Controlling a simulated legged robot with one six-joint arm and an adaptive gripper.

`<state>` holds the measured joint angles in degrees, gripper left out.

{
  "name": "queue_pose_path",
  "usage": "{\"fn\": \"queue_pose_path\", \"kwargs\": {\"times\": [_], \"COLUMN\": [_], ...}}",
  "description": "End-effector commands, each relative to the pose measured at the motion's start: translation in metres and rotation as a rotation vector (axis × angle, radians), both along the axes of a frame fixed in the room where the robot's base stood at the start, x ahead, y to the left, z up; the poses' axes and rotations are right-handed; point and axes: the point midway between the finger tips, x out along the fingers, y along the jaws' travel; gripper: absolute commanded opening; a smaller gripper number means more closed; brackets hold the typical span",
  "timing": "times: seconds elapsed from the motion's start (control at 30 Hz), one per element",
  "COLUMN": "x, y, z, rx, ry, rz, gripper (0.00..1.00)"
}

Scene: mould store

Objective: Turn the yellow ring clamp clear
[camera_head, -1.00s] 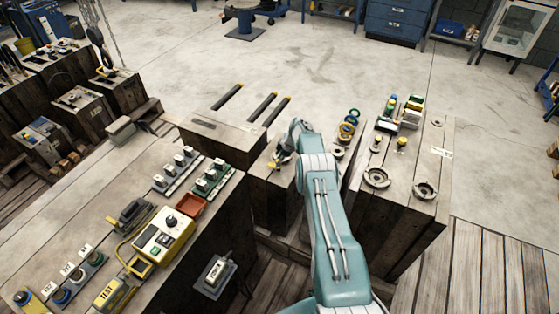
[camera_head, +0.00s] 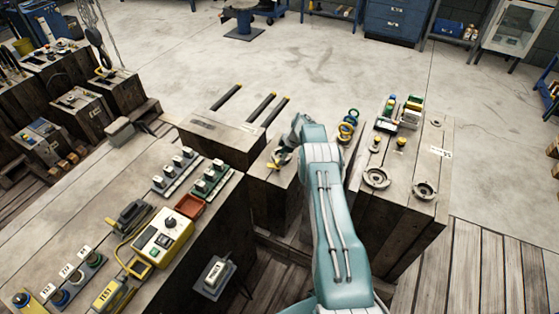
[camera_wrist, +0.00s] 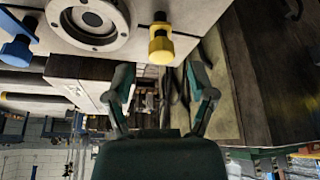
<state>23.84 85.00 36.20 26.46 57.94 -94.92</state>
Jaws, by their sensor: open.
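The yellow clamp (camera_wrist: 160,45) shows at the top middle of the wrist view. It sits at the edge of a pale block, just right of a grey round flange (camera_wrist: 88,18). My gripper (camera_wrist: 160,82) is open and empty, its two dark green fingers spread. The yellow clamp lies beyond the fingertips, roughly centred between them in the picture, with no contact visible. In the head view a small yellow part (camera_head: 274,162) shows beside the end of my arm on the middle block. My arm hides much of that block.
A blue clamp (camera_wrist: 18,45) sits left of the flange. In the head view, coloured rings (camera_head: 347,130) stand right of my arm, and two grey flanges lie on the right block (camera_head: 400,180). A yellow control box (camera_head: 162,238) stands on the left bench.

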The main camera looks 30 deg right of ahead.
Motion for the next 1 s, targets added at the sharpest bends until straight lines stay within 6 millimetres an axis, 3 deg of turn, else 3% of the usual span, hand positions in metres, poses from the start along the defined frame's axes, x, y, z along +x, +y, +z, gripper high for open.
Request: {"fn": "queue_pose_path", "kwargs": {"times": [0.3, 0.43, 0.6, 1.0], "x": [-0.012, -0.016, -0.018, -0.018], "y": [-0.021, -0.027, -0.030, -0.030], "z": [0.058, 0.074, 0.083, 0.083], "rx": [-0.001, 0.000, 0.001, 0.001], "ry": [-0.001, 0.000, 0.001, 0.002], "rz": [-0.002, -0.001, -0.001, 0.000], "gripper": [0.72, 0.72, 0.72, 0.72]}}
